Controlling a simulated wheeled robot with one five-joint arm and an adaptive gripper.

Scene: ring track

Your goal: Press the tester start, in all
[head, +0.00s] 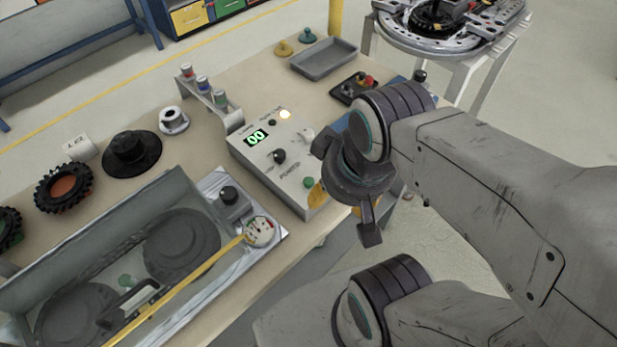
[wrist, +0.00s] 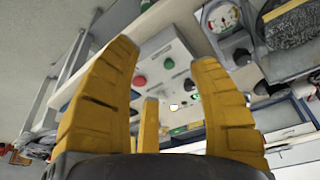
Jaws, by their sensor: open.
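The tester (head: 262,165) is a pale box on the workbench with a lit green display (head: 256,138) reading "00". Its panel has a glowing lamp (head: 285,114), a black knob (head: 279,156), a pale knob (head: 305,135) and a green button (head: 308,182) near the front edge. I cannot read which control is the start. My gripper (head: 345,200) hangs beside the tester's right end, its yellow finger overlapping the box edge. In the wrist view my gripper (wrist: 163,58) is open and empty, with a green button (wrist: 140,81) and a red one (wrist: 169,63) between the fingers; contact is not visible.
A clear-walled case with a gauge (head: 261,231) stands left of the tester. A small rack (head: 208,92), a grey tray (head: 323,60) and a black control box (head: 354,88) sit behind. Tyres (head: 64,187) lie far left.

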